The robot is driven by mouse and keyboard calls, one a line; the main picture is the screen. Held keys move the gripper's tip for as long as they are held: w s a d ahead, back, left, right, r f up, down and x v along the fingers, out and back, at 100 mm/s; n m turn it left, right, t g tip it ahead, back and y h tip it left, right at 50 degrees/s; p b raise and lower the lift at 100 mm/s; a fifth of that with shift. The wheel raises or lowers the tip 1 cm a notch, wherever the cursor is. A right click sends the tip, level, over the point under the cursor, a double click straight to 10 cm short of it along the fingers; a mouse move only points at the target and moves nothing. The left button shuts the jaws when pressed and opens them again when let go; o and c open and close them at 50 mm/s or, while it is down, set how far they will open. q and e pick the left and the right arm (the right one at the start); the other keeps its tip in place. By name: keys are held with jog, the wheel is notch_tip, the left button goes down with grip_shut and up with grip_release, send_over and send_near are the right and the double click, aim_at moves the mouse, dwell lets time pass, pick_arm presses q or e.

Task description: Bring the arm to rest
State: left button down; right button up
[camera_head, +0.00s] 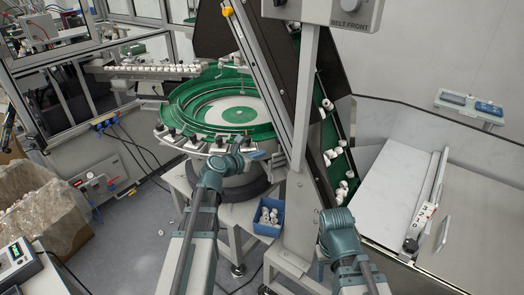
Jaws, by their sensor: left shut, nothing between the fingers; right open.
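My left arm reaches up from the bottom of the head view. Its wrist bends right beside the front rim of the green bowl feeder (190,98). My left gripper (260,155) is small here, shut and empty, in front of the feeder and above the blue bin (268,217). I cannot tell whether it touches the feeder's edge. My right arm comes up at the lower right, with its teal joint in front of the inclined belt's lower end (338,133). The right gripper's fingers are hidden behind that arm.
White caps lie in the blue bin and on the belt. A grey post (304,130) stands between my arms, under the belt control box (343,10). A grey worktop (400,190) is at right, a box with clear lining (45,210) at left. Floor shows left of my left arm.

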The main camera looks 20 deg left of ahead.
pick_arm(q)
jog(key=s+d+f+m+g+h, duration=0.1)
jog(key=s+d+f+m+g, duration=0.4)
jog(key=d+m, duration=0.3)
jog(key=s+d+f+m+g, duration=0.2)
jog(key=s+d+f+m, duration=0.2)
jog(key=s+d+m, duration=0.35)
jog(key=s+f+m+g+y, duration=0.2)
jog(key=s+m+g+y, duration=0.1)
jog(key=s+m, duration=0.5)
jog(key=s+d+f+m+g+y, duration=0.1)
jog(key=s+f+m+g+y, duration=0.2)
jog(key=s+m, duration=0.5)
jog(key=m+y, duration=0.1)
jog(key=m, duration=0.3)
jog(key=shift+d+f+g, duration=0.15)
jog(key=shift+f+g, duration=0.15)
